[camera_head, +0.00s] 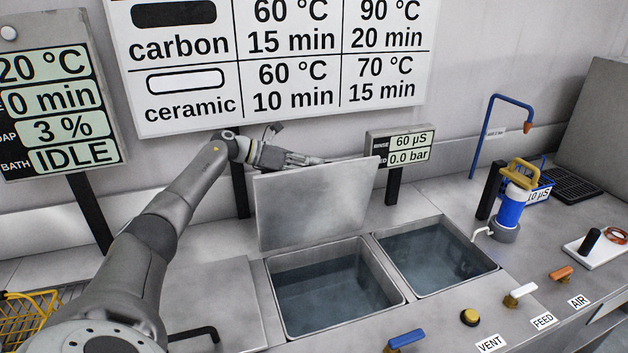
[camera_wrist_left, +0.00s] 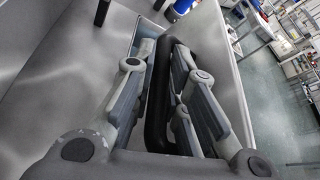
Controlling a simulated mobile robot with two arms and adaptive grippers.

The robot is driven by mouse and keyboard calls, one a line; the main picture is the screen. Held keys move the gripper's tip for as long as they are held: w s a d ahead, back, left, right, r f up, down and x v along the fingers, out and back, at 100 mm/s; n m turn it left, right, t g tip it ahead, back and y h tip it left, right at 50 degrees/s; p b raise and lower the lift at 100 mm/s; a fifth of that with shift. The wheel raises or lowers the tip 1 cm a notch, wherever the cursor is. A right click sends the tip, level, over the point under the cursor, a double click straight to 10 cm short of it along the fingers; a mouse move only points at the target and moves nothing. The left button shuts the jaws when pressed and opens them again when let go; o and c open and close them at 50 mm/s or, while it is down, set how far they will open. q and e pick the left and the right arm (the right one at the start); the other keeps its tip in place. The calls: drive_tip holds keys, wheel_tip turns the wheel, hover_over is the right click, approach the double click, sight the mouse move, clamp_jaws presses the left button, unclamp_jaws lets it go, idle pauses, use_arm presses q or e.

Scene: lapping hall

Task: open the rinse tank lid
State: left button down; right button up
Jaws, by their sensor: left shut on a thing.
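The rinse tank lid (camera_head: 312,205), a flat grey metal plate, stands close to upright along the back edge of an open tank (camera_head: 335,290) with liquid in it, in the head view. My left gripper (camera_head: 300,159) is behind the lid's upper edge, and the lid hides part of it. In the left wrist view, the fingers of my left gripper (camera_wrist_left: 160,75) are closed around a black bar handle (camera_wrist_left: 158,100). My right gripper is not in view.
A second open tank (camera_head: 438,257) is to the right. A closed lid (camera_head: 215,295) with a black handle (camera_head: 195,334) is at left. A blue canister (camera_head: 510,207), a blue pipe (camera_head: 483,135) and several valve levers are at right. A small display (camera_head: 408,147) stands behind.

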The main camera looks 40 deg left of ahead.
use_arm(q)
drive_tip(key=shift+w+a+b, duration=0.25)
drive_tip(key=shift+a+b, duration=0.05)
drive_tip(key=shift+a, duration=0.2)
drive_tip(key=shift+w+a+b, duration=0.25)
drive_tip(key=shift+a, duration=0.2)
drive_tip(key=shift+f, duration=0.1)
drive_tip(key=c, duration=1.8)
unclamp_jaws()
drive_tip(key=shift+o, duration=0.4)
drive_tip(key=shift+w+a+f, duration=0.1)
drive_tip(key=shift+a, duration=0.05)
drive_tip(key=v, duration=1.2)
